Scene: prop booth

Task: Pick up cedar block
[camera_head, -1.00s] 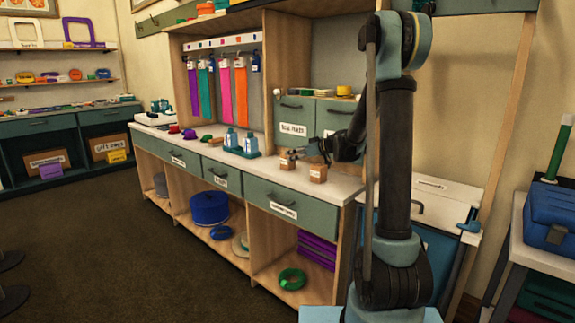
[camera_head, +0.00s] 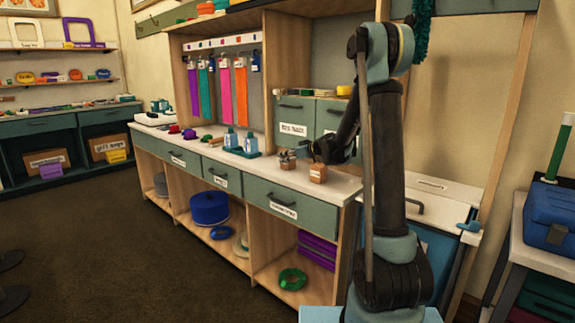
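Two small brown wooden blocks stand near the front edge of the white counter. The right block (camera_head: 318,173) shows a pale label and stands free. The left block (camera_head: 287,164) is partly hidden by my gripper (camera_head: 287,155), whose fingers are at its top. I cannot read which block is the cedar one. The gripper is too small in view to tell whether its fingers are open or closed on the left block. My arm reaches in from the right over the counter.
Blue-and-white bottles (camera_head: 231,138) on a teal tray stand left of the blocks. Green labelled drawers (camera_head: 295,115) stand behind. Coloured small items (camera_head: 189,134) lie farther left. The counter (camera_head: 262,170) is clear in front of the bottles.

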